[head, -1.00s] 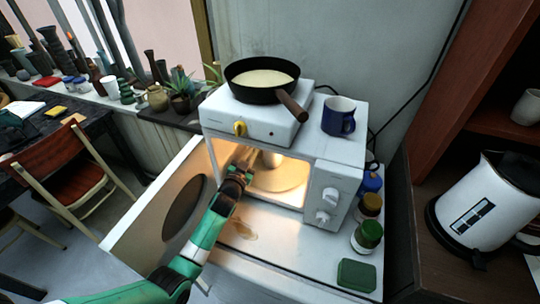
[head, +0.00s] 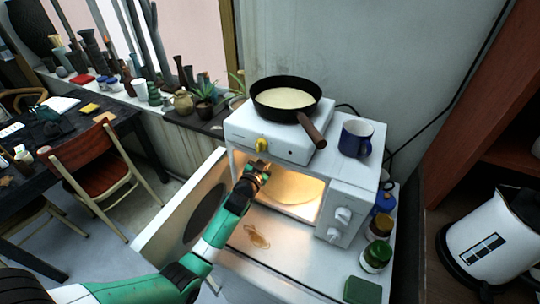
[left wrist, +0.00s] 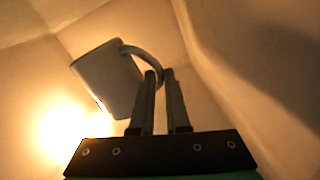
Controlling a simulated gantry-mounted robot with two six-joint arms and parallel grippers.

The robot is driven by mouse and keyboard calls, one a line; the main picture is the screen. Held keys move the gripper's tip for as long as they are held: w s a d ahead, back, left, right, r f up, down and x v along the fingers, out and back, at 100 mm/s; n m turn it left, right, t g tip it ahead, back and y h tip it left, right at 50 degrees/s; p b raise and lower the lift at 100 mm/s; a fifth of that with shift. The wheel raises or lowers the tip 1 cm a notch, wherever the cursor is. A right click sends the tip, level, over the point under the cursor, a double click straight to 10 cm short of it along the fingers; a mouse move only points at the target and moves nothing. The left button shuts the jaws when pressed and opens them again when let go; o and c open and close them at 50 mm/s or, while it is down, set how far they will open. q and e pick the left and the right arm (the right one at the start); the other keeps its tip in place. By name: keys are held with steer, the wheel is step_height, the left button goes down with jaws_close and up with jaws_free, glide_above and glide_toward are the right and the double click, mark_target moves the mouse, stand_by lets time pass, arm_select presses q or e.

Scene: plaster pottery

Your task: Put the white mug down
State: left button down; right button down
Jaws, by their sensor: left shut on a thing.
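The white mug (left wrist: 108,78) shows in the left wrist view, tilted in the picture, with its handle between my fingers. My left gripper (left wrist: 162,88) is shut on that handle. In the head view my left gripper (head: 258,168) is at the upper left of the lit opening of the white microwave (head: 345,195). The mug itself is hidden there behind the gripper. The turntable (head: 295,188) shows inside, to the right of the gripper. I cannot tell whether the mug touches anything. My right gripper is not in view.
The microwave door (head: 185,215) stands open at the left. A hot plate (head: 265,130) with a frying pan (head: 286,98) and a blue mug (head: 356,138) stand on top. Jars (head: 376,257) and a green box (head: 362,291) are at the right. A brown stain (head: 256,236) lies in front.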

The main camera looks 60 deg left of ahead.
arm_select(q)
steer(key=w+d+v, duration=0.1)
steer(key=v, duration=0.8)
steer(key=w+d+b+v, duration=0.1)
steer(key=w+d+v, duration=0.1)
steer(key=v, duration=0.8)
steer(key=shift+d+r, duration=0.3)
steer(key=shift+r, duration=0.2)
